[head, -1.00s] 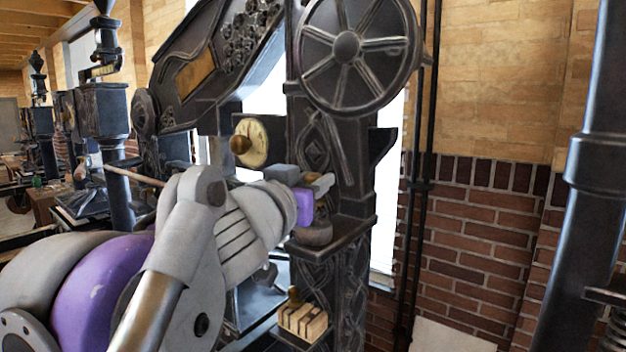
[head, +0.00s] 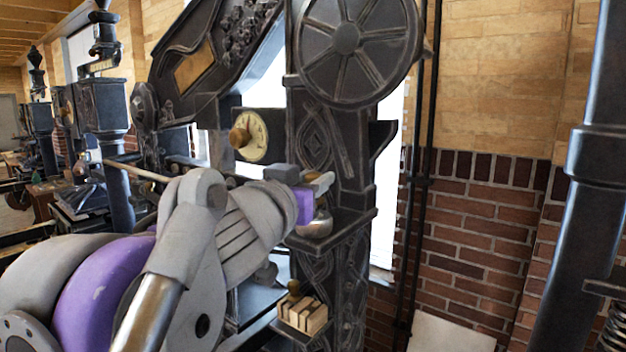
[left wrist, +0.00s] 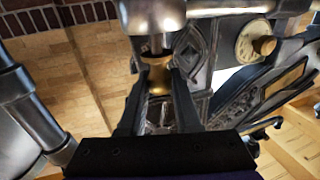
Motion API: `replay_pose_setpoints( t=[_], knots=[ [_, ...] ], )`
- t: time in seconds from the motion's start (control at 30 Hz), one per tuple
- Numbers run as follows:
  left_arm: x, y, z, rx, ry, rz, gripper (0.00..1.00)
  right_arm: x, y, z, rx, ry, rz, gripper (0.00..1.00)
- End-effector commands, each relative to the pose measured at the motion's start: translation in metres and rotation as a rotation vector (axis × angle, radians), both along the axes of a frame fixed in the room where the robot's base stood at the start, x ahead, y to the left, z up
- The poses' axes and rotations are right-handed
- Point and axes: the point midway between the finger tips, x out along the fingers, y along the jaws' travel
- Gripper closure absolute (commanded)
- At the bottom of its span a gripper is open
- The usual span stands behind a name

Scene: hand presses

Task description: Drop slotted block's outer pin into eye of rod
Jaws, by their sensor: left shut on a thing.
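My left gripper (head: 322,192) reaches in from the left, close to the press column above a dark ledge. In the left wrist view my left gripper (left wrist: 157,85) is shut on a small brass piece (left wrist: 157,76). A short metal stem (left wrist: 156,43) joins this piece to a rounded silver body (left wrist: 155,14). A shiny silver part (head: 316,224) shows just under the gripper in the head view. A pale thin rod (head: 140,173) runs behind my arm; a small light block (head: 93,157) is at its left end. I cannot make out the rod's eye or the outer pin. My right gripper is out of view.
The dark press column with a spoked wheel (head: 347,38) stands beside the gripper. A round dial (head: 254,140) is left of the column. A slotted wooden block (head: 302,315) sits low on a shelf. A black vertical pipe (head: 419,190) stands right of the press.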

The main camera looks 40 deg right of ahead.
Motion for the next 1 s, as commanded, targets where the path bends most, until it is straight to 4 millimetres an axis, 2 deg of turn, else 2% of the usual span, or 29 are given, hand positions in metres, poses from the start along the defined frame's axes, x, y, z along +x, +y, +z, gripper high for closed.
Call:
replay_pose_setpoints(
  t=[1.0],
  knots=[
    [0.0,0.0,-0.014,0.0,0.0,0.0,1.0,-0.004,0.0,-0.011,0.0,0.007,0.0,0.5]
  ],
)
